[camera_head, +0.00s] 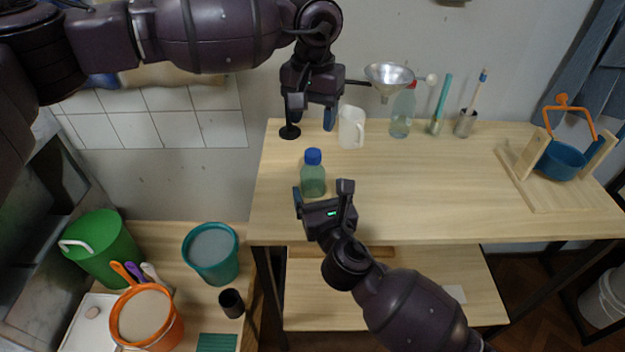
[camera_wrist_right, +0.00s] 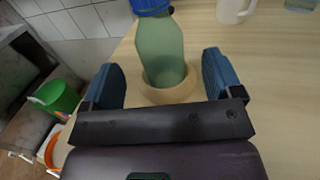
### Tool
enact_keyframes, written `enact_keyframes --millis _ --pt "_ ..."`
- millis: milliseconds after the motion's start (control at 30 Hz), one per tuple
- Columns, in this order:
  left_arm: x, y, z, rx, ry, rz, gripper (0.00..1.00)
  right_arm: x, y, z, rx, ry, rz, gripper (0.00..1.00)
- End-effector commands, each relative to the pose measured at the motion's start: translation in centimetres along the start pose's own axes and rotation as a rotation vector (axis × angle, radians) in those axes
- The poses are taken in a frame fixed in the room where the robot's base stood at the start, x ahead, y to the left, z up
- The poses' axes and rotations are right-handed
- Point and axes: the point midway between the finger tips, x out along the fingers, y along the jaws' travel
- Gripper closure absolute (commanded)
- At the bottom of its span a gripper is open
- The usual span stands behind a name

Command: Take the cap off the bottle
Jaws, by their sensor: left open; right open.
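A green translucent bottle (camera_head: 313,182) with a blue cap (camera_head: 313,156) stands upright on the wooden table. In the right wrist view the bottle (camera_wrist_right: 160,52) stands in a pale round ring (camera_wrist_right: 172,92), and its cap (camera_wrist_right: 152,6) is cut off by the top edge. My right gripper (camera_head: 325,196) is open in front of the bottle. In the right wrist view its fingers (camera_wrist_right: 160,80) are apart on either side of the bottle's lower part. My left gripper (camera_head: 311,112) is open, pointing down above the table, behind the bottle and empty.
A white jug (camera_head: 351,128) stands behind the bottle, close to my left gripper. A metal funnel (camera_head: 389,75), a clear bottle with a red top (camera_head: 402,115) and tool holders line the back. The table's middle right is clear.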

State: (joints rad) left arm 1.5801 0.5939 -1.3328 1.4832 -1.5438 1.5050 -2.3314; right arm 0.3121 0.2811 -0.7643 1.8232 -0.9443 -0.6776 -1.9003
Motion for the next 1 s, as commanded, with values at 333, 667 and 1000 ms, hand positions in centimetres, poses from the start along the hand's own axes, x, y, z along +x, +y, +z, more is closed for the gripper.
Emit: enact_keyframes --millis 333,667,1000 --pt "0.0 0.0 0.0 -0.001 0.0 0.001 0.44 4.7 0.0 0.0 0.002 0.0 -0.001 0.15" --pt "0.0 0.0 0.0 -0.001 0.0 0.001 0.44 5.8 0.0 0.0 0.002 0.001 0.0 0.15" --pt "0.0 0.0 0.0 -0.001 0.0 0.001 0.44 5.8 0.0 0.0 0.002 0.0 0.0 0.42"
